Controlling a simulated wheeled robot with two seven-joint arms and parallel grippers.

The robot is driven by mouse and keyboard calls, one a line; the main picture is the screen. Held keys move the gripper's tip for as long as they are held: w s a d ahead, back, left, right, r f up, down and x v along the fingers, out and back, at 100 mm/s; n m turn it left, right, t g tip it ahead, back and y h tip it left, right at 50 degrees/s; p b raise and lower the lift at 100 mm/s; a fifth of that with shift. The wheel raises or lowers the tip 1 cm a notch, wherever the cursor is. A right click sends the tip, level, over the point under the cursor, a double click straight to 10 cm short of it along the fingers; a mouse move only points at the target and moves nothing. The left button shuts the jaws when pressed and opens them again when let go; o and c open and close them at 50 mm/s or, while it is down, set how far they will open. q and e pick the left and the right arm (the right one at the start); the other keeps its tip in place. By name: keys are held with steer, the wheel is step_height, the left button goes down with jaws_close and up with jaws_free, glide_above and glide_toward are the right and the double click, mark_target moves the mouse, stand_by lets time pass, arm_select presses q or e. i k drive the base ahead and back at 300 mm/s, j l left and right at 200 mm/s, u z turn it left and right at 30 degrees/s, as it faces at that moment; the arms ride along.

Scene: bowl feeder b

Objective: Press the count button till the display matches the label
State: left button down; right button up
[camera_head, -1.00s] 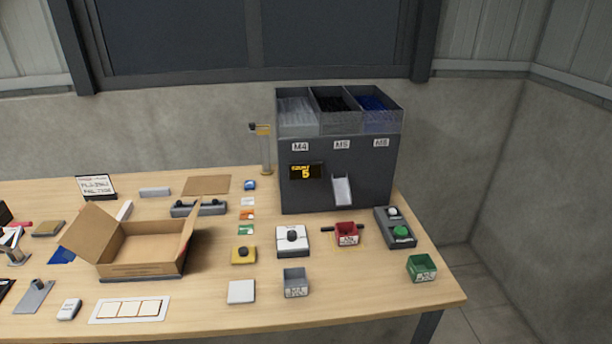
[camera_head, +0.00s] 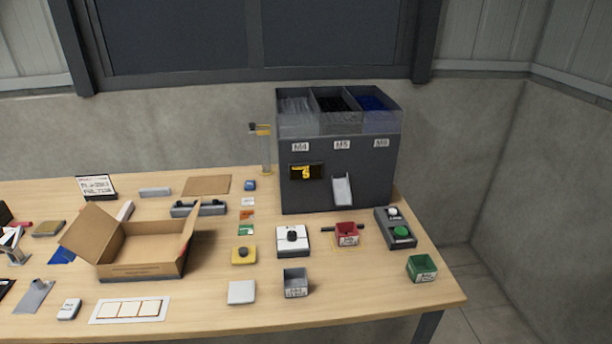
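A grey button box (camera_head: 396,230) right of the feeder carries a white button (camera_head: 393,212) and a green button (camera_head: 401,231). Which button is the count button I cannot tell. The red bin (camera_head: 346,232) under the chute, the grey bin (camera_head: 295,284) and the green bin (camera_head: 422,268) bear small labels, unreadable here. Neither of my grippers is in view.
A white box with a black knob (camera_head: 292,240) and a yellow box with a black knob (camera_head: 244,255) stand left of the red bin. An open carton (camera_head: 142,262) is further left. A printed sign (camera_head: 96,187) stands at the back left.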

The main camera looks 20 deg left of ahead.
mark_target(400, 231)
steer(key=i+l, duration=0.35)
steer(key=l, duration=0.15)
steer(key=i+l, duration=0.35)
steer(key=l, duration=0.15)
steer(key=i+l, duration=0.35)
steer(key=l, duration=0.15)
